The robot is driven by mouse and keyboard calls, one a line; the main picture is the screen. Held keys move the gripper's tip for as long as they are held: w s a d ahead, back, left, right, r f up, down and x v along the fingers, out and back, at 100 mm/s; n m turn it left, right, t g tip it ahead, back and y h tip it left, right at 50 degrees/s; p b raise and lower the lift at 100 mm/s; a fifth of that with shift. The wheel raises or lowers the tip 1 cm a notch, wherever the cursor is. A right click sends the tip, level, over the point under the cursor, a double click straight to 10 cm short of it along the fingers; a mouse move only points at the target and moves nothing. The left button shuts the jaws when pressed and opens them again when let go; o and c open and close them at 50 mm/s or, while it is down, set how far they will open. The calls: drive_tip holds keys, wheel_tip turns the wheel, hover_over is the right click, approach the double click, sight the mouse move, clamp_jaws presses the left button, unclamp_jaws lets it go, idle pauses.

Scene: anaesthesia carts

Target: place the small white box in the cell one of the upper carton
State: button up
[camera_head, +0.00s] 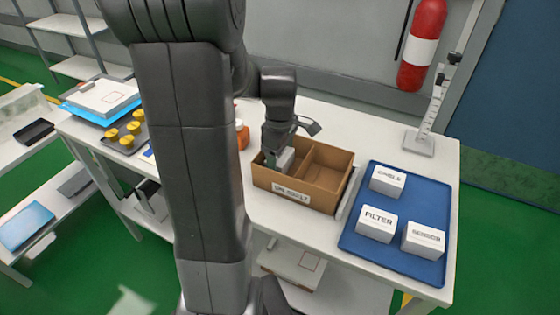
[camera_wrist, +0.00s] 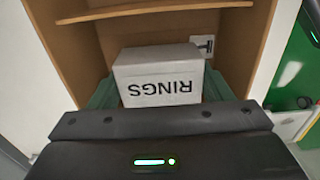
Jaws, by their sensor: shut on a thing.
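The brown open carton (camera_head: 325,201) stands on the white table, with a divider splitting it into a left and a right cell. A white label is on its front. My gripper (camera_head: 279,150) reaches down into the left cell. It is shut on the small white box (camera_head: 285,160), marked RINGS in the wrist view (camera_wrist: 157,88), with a green finger on each side. In the wrist view the carton's walls (camera_wrist: 248,50) surround the box. Whether the box touches the carton floor is hidden. The right cell looks empty.
A blue tray (camera_head: 390,258) right of the carton holds white boxes marked CABLE (camera_head: 387,181), FILTER (camera_head: 376,223) and one less legible (camera_head: 423,240). An orange-capped bottle (camera_head: 242,135) stands left of the carton. A scale-marked stand (camera_head: 420,142) is at the back right.

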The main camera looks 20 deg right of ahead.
drive_tip(key=shift+f, duration=0.7)
drive_tip(key=shift+f, duration=0.15)
drive_tip(key=o, duration=1)
wheel_tip(320, 180, up, 12)
drive_tip(key=shift+r+p, duration=0.15)
drive_tip(key=shift+p, duration=0.65)
